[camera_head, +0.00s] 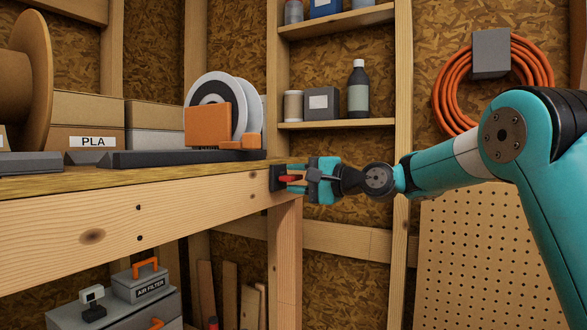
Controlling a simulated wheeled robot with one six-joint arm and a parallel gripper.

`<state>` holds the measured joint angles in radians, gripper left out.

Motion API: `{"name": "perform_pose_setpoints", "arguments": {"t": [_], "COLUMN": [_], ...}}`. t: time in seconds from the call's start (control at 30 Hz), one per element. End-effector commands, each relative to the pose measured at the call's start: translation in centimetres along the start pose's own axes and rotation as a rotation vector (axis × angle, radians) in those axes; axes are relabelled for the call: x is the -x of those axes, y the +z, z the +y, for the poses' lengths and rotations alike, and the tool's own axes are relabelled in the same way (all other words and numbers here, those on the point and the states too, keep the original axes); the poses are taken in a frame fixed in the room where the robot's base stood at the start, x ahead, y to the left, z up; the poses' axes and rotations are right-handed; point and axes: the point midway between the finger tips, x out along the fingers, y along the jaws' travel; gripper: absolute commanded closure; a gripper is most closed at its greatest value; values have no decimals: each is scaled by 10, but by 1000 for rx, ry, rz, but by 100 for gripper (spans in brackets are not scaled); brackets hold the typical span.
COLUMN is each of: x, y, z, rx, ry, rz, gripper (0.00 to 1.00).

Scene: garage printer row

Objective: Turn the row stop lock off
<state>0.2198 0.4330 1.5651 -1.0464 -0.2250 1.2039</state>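The row stop lock appears as a dark box (276,178) with a red handle (290,178), fixed at the right end of the wooden bench near its top edge. My gripper (303,178), teal with dark grey parts, is right at the red handle, reaching in from the right. The fingertips overlap the handle in this view. They are small and partly hidden, so I cannot tell whether they grip it, touch it or only surround it. The handle's exact angle is hard to read.
The wooden bench (120,215) fills the left, carrying an orange spool holder (208,125), a PLA box (88,138) and a large brown spool (25,75). A wooden post (402,120) stands behind my arm.

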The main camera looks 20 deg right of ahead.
Motion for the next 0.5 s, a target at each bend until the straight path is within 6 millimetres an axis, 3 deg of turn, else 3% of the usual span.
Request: {"name": "perform_pose_setpoints", "arguments": {"t": [0.13,0.4,0.43,0.5], "x": [-10,-11,-11,-11], "y": [1,0,0,0], "z": [0,1,1,1], "rx": [0,0,0,0], "ry": [1,1,1,1], "rz": [-1,0,0,0], "gripper": [62,62,64,80]}}
